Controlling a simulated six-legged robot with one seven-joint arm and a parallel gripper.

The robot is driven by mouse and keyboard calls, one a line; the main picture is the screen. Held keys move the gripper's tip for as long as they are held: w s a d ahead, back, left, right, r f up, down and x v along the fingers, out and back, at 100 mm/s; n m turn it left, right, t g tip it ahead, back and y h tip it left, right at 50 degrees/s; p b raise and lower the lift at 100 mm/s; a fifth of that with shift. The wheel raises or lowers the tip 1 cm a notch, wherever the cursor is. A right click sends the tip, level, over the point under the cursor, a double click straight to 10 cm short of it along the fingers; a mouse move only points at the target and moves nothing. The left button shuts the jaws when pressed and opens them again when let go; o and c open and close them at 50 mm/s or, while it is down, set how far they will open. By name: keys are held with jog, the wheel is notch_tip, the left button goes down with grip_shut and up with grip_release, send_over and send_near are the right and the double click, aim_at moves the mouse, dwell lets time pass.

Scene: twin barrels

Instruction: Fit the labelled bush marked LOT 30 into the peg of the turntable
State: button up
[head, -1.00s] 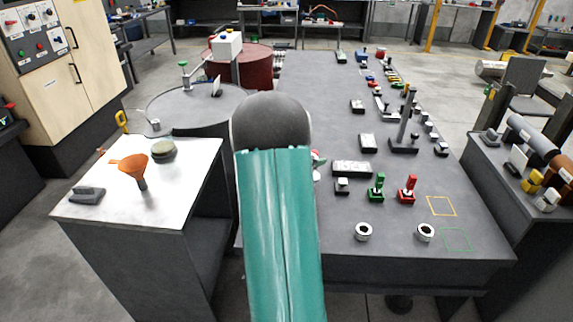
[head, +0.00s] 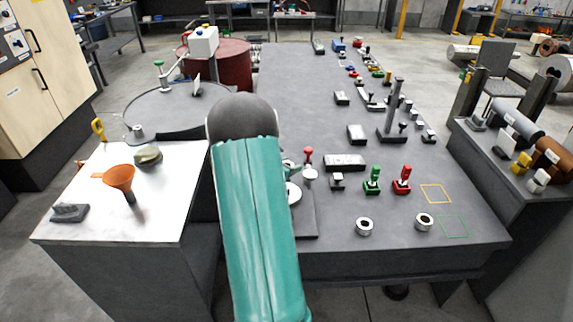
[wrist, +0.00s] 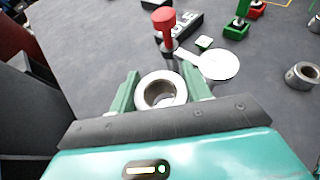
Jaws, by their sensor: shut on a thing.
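In the wrist view my gripper (wrist: 160,92) is shut on a pale metal ring-shaped bush (wrist: 160,90), its bore facing the camera. No LOT 30 marking can be read on it. Just beyond it stand a red-topped post (wrist: 165,28) and a flat white disc (wrist: 218,65); I cannot tell whether either touches the bush. In the head view my arm hides most of the gripper. A round dark-topped stand (head: 175,105), perhaps the turntable, is at the back left with a small metal cylinder (head: 137,131) at its edge. I cannot make out its peg for certain.
Two other bushes, a left one (head: 364,226) and a right one (head: 424,222), sit on the grey table (head: 390,248). Green (head: 373,181) and red (head: 403,180) handled blocks stand behind them. A side bench (head: 100,225) holds an orange funnel (head: 118,178).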

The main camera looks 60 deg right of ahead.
jog(key=shift+f, duration=2.85)
jog(key=shift+f, duration=1.85)
jog(key=o, duration=1.3)
jog(key=shift+f, duration=0.1)
jog(key=shift+a, duration=0.1)
jog(key=v, duration=1.3)
jog(key=shift+w+a+r, duration=0.2)
jog(key=shift+a+r, duration=0.05)
